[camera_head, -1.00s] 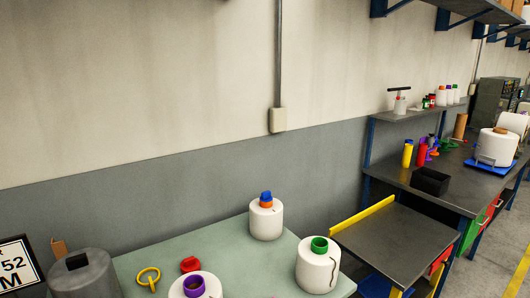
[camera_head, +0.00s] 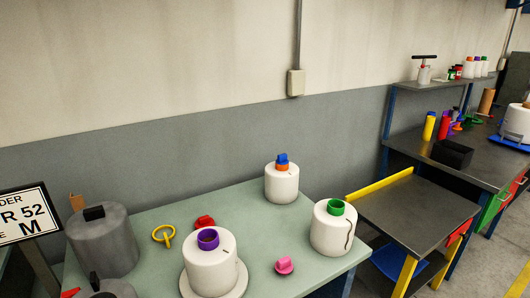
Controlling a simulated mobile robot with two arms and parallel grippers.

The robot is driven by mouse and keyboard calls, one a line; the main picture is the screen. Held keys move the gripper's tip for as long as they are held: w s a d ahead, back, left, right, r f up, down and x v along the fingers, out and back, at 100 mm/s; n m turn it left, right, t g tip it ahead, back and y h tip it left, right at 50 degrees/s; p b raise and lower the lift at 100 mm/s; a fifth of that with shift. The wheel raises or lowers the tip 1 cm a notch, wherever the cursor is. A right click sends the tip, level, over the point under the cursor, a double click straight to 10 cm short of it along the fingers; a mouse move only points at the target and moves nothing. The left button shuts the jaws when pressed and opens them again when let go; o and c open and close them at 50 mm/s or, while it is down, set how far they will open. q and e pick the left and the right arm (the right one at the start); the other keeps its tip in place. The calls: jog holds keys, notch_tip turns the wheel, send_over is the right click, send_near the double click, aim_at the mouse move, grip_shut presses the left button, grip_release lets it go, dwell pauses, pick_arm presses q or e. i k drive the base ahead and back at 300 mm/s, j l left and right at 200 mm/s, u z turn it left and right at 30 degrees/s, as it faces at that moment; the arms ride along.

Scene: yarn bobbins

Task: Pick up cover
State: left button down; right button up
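No piece is marked as the cover, so I cannot tell which one is meant. On the pale green table (camera_head: 160,205) lie small coloured pieces: a red one (camera_head: 204,222), a yellow ring-shaped one (camera_head: 164,236) and a pink one (camera_head: 285,265). White bobbins stand there: one with a purple core (camera_head: 212,268), one with a green core (camera_head: 332,236), and one (camera_head: 281,186) topped by an orange core with a blue piece (camera_head: 282,159) on it. A grey cylinder with a black top piece (camera_head: 102,247) stands at the left. Neither gripper is in view.
A sign (camera_head: 24,214) stands at the left edge. Right of the table is a dark metal cart (camera_head: 410,212) with a yellow edge, then a dark workbench (camera_head: 490,163) with a black bin (camera_head: 452,154).

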aim_at(100, 236)
jog(key=u, duration=1.3)
